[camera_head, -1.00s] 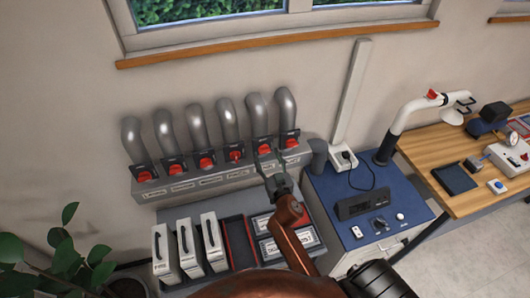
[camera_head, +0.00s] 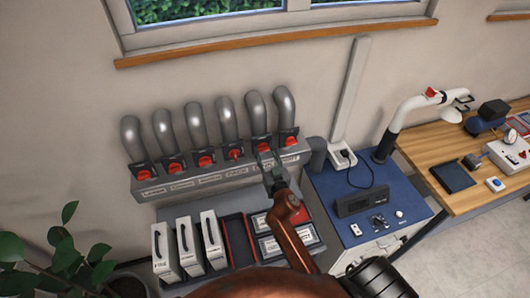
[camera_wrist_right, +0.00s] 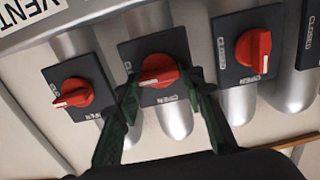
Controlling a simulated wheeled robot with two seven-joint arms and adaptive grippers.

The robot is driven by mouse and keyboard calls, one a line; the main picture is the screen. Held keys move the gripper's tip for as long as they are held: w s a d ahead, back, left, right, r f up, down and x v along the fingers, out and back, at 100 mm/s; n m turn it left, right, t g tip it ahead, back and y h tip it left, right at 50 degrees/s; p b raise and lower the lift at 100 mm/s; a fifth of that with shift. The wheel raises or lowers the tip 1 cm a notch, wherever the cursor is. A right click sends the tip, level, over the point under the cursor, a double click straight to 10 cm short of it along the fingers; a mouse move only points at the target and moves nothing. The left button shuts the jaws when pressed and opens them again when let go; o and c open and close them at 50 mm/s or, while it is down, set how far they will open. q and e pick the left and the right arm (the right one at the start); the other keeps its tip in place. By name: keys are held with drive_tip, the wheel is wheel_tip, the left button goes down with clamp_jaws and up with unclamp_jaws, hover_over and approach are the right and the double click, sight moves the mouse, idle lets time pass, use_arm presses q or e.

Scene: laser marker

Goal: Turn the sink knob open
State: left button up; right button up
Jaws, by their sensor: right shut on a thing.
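A row of red knobs on dark square plates runs along a grey panel (camera_head: 215,171) under bent grey pipes. My right gripper (camera_head: 267,151) is at the fifth knob from the left (camera_head: 262,147). In the right wrist view its green fingers (camera_wrist_right: 160,88) are shut around the sides of the middle red knob (camera_wrist_right: 158,68). That knob's white pointer angles to the lower left, away from the word OPEN at its plate's lower right. The label for this knob is hidden or too small to read. My left gripper is not in view.
Neighbouring knobs stand close on both sides, one at left (camera_wrist_right: 72,92) and one at right (camera_wrist_right: 253,50) in the wrist view. A blue cabinet (camera_head: 330,218) stands right of the panel. White upright cases (camera_head: 188,248) stand below it.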

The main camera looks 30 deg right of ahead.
drive_tip(key=shift+c, duration=0.6)
drive_tip(key=shift+n, duration=0.9)
drive_tip(key=n, duration=0.7)
drive_tip(key=shift+a, duration=0.2)
drive_tip(key=n, duration=0.4)
drive_tip(key=shift+f+n, duration=0.1)
drive_tip(key=shift+n, duration=0.2)
drive_tip(key=n, duration=0.4)
drive_tip(key=shift+f+n, duration=0.1)
drive_tip(key=shift+n, duration=0.2)
